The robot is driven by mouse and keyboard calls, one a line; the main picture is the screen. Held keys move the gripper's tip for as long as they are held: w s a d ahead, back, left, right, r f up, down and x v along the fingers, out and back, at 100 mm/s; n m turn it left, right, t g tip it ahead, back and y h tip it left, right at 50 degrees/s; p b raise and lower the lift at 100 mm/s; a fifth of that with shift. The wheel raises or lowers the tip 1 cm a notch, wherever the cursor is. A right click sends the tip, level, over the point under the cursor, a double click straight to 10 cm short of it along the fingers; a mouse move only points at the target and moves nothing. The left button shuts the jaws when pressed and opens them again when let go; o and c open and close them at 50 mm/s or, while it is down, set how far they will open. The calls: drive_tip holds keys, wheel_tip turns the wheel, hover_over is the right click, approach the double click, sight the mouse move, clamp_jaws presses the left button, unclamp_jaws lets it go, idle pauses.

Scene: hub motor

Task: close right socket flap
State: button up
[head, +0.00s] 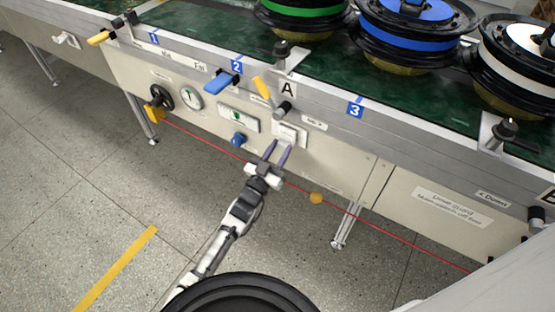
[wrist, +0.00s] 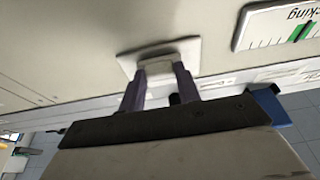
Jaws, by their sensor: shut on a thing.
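The right socket is a white square plate (head: 289,135) on the front panel of the conveyor, beneath the letter A. In the wrist view the plate (wrist: 187,47) carries a small pale flap (wrist: 158,66) on its face. My gripper (head: 278,149) reaches up to the socket from below, with its two purple fingers at the plate's lower part. In the wrist view the fingertips (wrist: 159,72) are at the two sides of the flap, shut on it. The fingers partly cover the flap, and I cannot tell its exact angle.
A blue knob (head: 238,139) and an indicator plate (head: 238,119) sit left of the socket. A yellow handle (head: 262,88) is above it. A red cord (head: 368,219) runs along the panel's front, with a yellow tag (head: 316,198). The floor in front is open.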

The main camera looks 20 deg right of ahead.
drive_tip(key=shift+w+d+f+h+b, duration=0.2)
drive_tip(key=shift+f+h+b, duration=0.15)
drive_tip(key=shift+b, duration=0.55)
drive_tip(key=shift+t+b, duration=0.3)
drive_tip(key=shift+t, duration=0.1)
drive_tip(key=shift+r, duration=0.15)
drive_tip(key=o, duration=1)
drive_tip(key=s+a, duration=0.2)
drive_tip(key=a, duration=0.1)
drive_tip(key=s+a+p, duration=0.1)
drive_tip(key=s+a, duration=0.2)
drive_tip(key=a, duration=0.1)
drive_tip(key=s+a+p, duration=0.1)
drive_tip(key=s+a, duration=0.2)
drive_tip(key=shift+a+f, duration=0.15)
drive_tip(key=shift+f, duration=0.1)
